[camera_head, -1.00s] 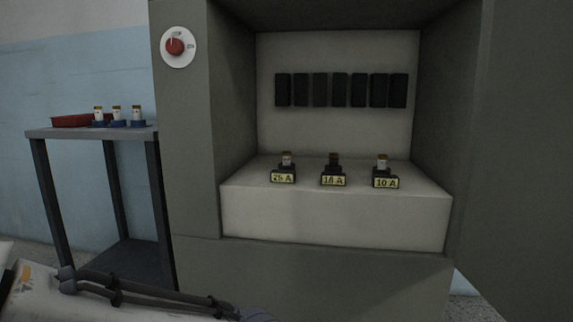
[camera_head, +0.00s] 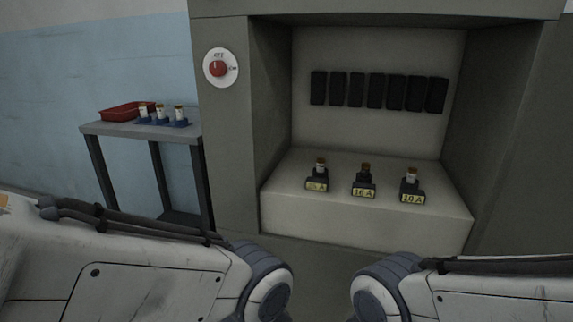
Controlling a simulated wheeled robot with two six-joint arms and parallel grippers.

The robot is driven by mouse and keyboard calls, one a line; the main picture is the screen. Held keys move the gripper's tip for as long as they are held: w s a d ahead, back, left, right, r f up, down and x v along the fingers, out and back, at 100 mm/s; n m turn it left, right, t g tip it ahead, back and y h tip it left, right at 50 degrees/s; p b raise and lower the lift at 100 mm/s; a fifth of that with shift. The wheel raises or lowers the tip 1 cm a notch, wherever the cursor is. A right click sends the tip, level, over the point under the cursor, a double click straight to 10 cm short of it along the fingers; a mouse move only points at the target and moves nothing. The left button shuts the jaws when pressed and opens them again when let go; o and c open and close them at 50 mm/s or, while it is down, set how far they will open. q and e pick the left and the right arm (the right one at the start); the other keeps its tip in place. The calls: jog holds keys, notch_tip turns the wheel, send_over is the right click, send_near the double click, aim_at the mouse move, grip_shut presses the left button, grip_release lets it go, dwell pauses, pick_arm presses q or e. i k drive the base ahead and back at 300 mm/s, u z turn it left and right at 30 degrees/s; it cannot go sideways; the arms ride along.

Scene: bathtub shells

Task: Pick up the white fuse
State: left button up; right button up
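Inside the grey cabinet, three small fuses stand upright in black holders on a pale ledge. The right fuse (camera_head: 412,175) has a whitish body and a brown cap. The left fuse (camera_head: 320,166) also looks pale, and the middle fuse (camera_head: 364,173) looks darker. On the side table, several similar whitish fuses with tan tops (camera_head: 160,111) stand in blue holders. I cannot tell for certain which one is the white fuse. Parts of both my arms show at the bottom, well short of the fuses, but neither gripper is in view.
A red tray (camera_head: 118,114) lies on the grey side table (camera_head: 100,130) at left. A red knob (camera_head: 218,68) is on the cabinet's front (camera_head: 228,160). Black blocks (camera_head: 376,91) line the recess's back wall. The cabinet's side walls bound the ledge (camera_head: 360,222).

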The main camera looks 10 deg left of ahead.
aim_at(321, 162)
jog(key=u, duration=0.95)
jog(key=i, duration=0.8)
jog(key=z, duration=0.2)
